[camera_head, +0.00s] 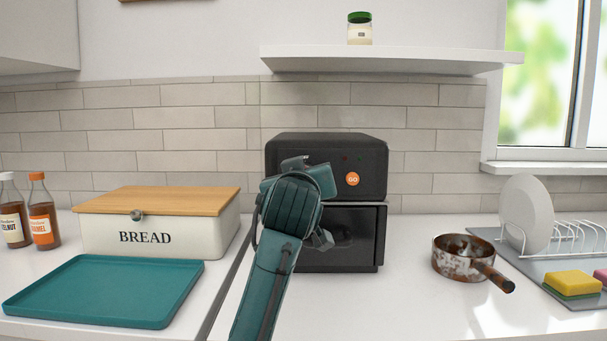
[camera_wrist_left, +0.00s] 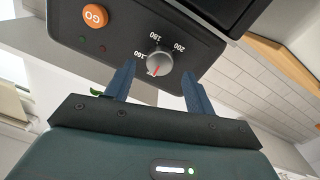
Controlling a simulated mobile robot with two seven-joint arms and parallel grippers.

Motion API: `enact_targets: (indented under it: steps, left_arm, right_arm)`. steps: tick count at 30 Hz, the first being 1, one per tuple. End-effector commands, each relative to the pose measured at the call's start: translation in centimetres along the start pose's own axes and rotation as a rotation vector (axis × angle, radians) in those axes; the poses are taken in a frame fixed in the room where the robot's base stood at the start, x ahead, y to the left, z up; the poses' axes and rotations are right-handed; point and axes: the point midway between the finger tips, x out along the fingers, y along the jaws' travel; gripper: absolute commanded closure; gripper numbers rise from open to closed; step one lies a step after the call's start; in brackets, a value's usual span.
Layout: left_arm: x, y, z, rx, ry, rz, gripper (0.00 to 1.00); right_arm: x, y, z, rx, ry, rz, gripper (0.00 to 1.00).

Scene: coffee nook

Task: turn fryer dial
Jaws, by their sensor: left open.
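The black air fryer (camera_head: 375,160) stands on the counter against the tiled wall, with an orange GO button (camera_head: 352,179) on its upper front. My left arm and gripper are in front of it and hide the dial in the head view. In the left wrist view the silver dial (camera_wrist_left: 159,63) has a red pointer mark and shows the printed numbers 160, 180 and 200 around it. My left gripper (camera_wrist_left: 157,75) is open, its two blue fingers on either side of the dial with gaps to both. I cannot tell how deep the fingertips reach. My right gripper is not in view.
A bread box (camera_head: 160,220) and a teal tray (camera_head: 105,290) are left of the fryer. A rusty pan (camera_head: 462,257), a dish rack (camera_head: 565,240) and a yellow sponge (camera_head: 572,283) are to the right. A shelf (camera_head: 390,59) with a jar (camera_head: 359,29) hangs above.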

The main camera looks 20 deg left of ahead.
Motion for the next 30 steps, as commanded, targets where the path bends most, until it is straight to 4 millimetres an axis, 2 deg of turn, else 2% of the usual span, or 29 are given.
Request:
enact_targets:
  steps: [6,16,30]
  left_arm:
    - [2.0,0.0,0.0,0.000,-0.001,0.000,0.45]
    - [2.3,0.0,0.0,0.000,0.000,0.001,0.46]
    - [2.2,0.0,0.0,0.000,0.000,0.000,0.85]
  right_arm:
    - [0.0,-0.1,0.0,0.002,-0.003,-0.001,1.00]
    - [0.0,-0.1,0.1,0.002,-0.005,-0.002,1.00]
    - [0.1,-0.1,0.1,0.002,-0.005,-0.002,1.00]
